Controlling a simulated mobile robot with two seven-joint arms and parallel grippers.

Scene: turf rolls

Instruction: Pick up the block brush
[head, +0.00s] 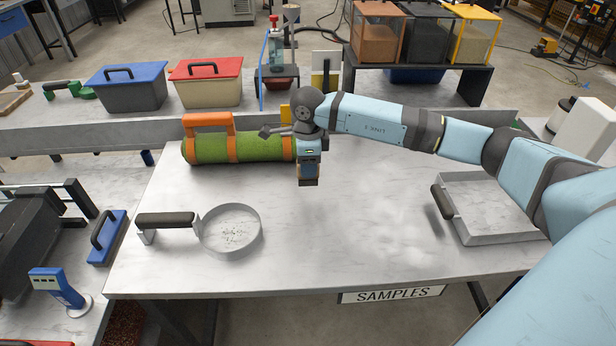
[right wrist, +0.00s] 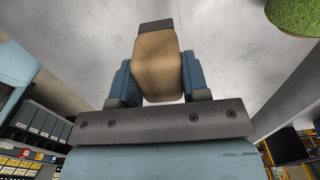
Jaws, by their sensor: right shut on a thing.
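My right gripper (head: 308,170) is over the back middle of the grey table, pointing down, just right of the green turf roll. In the right wrist view its two blue fingers (right wrist: 158,82) are shut on the sides of a tan block with a dark end, which I take to be the block brush (right wrist: 160,55). In the head view the brush is mostly hidden by the gripper. I cannot tell whether it touches the table. My left gripper is not in view.
The turf roll (head: 237,149) with orange straps lies close left of the gripper. A round sieve pan (head: 230,229) is at front left, a square tray (head: 492,205) at right. Lidded boxes (head: 206,83) stand on the back bench. The table's middle is clear.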

